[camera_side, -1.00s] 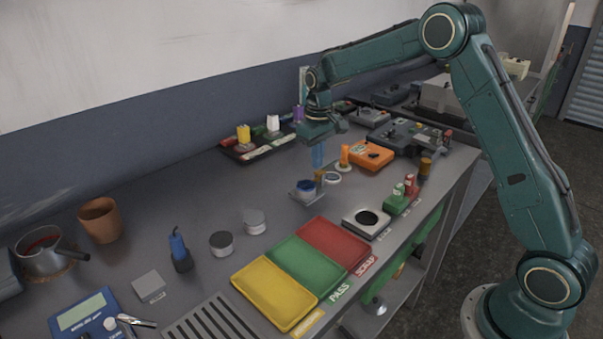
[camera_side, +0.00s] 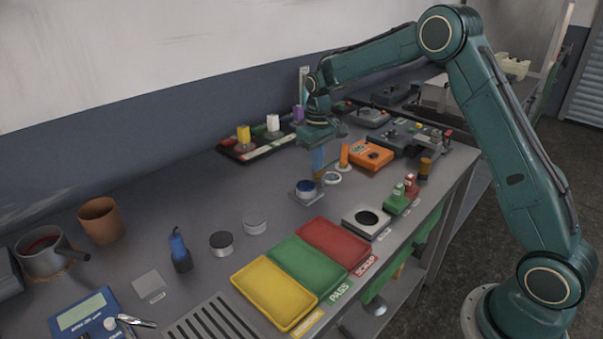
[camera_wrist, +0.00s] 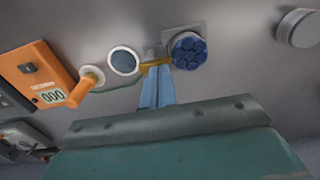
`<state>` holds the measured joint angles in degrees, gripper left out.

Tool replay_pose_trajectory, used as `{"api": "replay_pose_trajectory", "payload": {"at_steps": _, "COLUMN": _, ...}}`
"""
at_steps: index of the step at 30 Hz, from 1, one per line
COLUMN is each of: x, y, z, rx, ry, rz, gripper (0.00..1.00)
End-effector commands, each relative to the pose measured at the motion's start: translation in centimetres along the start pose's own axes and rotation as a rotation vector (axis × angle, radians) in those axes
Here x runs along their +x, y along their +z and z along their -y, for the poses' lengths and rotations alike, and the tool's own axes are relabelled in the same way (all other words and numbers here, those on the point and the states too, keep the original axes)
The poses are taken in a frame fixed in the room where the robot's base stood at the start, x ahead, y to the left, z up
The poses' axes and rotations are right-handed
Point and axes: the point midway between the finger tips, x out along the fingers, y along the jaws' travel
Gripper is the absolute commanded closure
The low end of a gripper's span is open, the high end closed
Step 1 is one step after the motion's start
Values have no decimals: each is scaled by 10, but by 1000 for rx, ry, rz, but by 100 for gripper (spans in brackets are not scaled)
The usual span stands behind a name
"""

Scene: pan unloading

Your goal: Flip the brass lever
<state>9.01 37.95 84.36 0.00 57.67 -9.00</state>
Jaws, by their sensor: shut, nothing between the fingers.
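The brass lever (camera_wrist: 150,63) shows in the wrist view as a short gold bar beside a round fixture with a blue, lobed top (camera_wrist: 188,52). In the side view only a small brass bit (camera_side: 320,175) shows by the fingers, right of the blue-topped fixture (camera_side: 306,187). My gripper (camera_side: 319,170) points down with its blue fingers together and empty. In the wrist view the fingertips (camera_wrist: 157,68) are right at the lever and overlap part of it. I cannot tell whether they touch it.
An orange box (camera_side: 371,155) and an upright orange peg (camera_side: 344,155) stand to the right. A white-rimmed disc (camera_side: 332,178) lies close by. Yellow, green and red trays (camera_side: 334,242) are in front. A dark tray with coloured cylinders (camera_side: 238,152) sits behind left.

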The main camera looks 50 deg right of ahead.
Motion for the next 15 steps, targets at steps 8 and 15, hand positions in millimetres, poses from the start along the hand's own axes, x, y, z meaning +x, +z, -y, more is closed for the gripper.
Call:
{"api": "replay_pose_trajectory", "payload": {"at_steps": 8, "x": 3, "y": 0, "z": 0, "rx": 0, "ry": 0, "rz": 0, "gripper": 100}}
{"api": "replay_pose_trajectory", "payload": {"at_steps": 15, "x": 6, "y": 0, "z": 0, "rx": 0, "ry": 0, "rz": 1, "gripper": 100}}
